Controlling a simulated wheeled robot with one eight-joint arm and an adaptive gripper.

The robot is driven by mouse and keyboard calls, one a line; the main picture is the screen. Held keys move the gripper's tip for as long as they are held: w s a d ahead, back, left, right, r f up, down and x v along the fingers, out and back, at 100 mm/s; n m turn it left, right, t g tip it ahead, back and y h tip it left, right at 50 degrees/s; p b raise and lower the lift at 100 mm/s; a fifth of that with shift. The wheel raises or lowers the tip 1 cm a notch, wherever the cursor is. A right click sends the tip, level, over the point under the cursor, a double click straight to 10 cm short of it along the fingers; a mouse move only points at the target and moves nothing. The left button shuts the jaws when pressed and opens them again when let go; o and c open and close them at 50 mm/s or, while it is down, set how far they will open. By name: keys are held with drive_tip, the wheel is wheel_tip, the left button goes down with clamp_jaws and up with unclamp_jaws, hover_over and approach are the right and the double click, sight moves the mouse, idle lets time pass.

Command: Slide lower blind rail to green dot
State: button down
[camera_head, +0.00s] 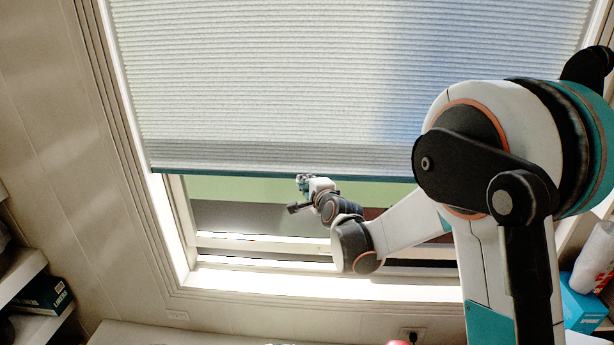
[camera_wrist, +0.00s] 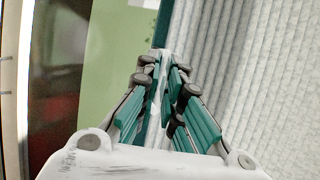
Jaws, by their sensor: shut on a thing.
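The blind (camera_head: 300,80) is a pale pleated shade covering the upper part of the window. Its lower rail (camera_head: 235,174) is a thin dark teal bar along the bottom edge. The rail also shows in the wrist view (camera_wrist: 164,22), running away beyond the fingertips. My gripper (camera_head: 304,180) is at the middle of the visible rail. In the wrist view its teal fingers (camera_wrist: 160,58) are closed together on the rail, with the pleated shade to the right. The gripped spot is mostly hidden by the fingers. I cannot make out a green dot in either view.
Below the rail, the open window shows a pale green area outside. The window frame (camera_head: 160,230) borders it at left, with a bright sill (camera_head: 300,284) below. Shelves with boxes (camera_head: 42,294) stand at lower left; a blue box (camera_head: 584,305) is at lower right.

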wheel_tip(320, 180, down, 23)
drive_tip(key=b, duration=1.4)
drive_tip(key=c, duration=1.8)
unclamp_jaws()
drive_tip(key=v, duration=1.2)
drive_tip(key=s+d+r+n+g+h, duration=0.1)
drive_tip(key=s+d+r+n+g, duration=0.1)
drive_tip(key=s+d+r+n, duration=0.3)
drive_tip(key=s+d+r+n+g+h, duration=0.1)
drive_tip(key=s+d+n+g, duration=0.1)
drive_tip(key=s, duration=0.7)
drive_tip(key=s+d+r+n+g+h, duration=0.1)
drive_tip(key=s+d+n+h, duration=0.1)
drive_tip(key=s+d+n, duration=0.2)
drive_tip(key=s+d+n+g+h, duration=0.1)
drive_tip(key=s+d+n+g, duration=0.1)
drive_tip(key=s+d, duration=0.6)
drive_tip(key=shift+s+d+r+n+g+h, duration=0.15)
drive_tip(key=shift+s+n, duration=0.3)
drive_tip(key=shift+s, duration=1.3)
drive_tip(key=shift+s+r+n+g+h, duration=0.2)
drive_tip(key=shift+s+n, duration=0.25)
drive_tip(key=shift+s, duration=1.25)
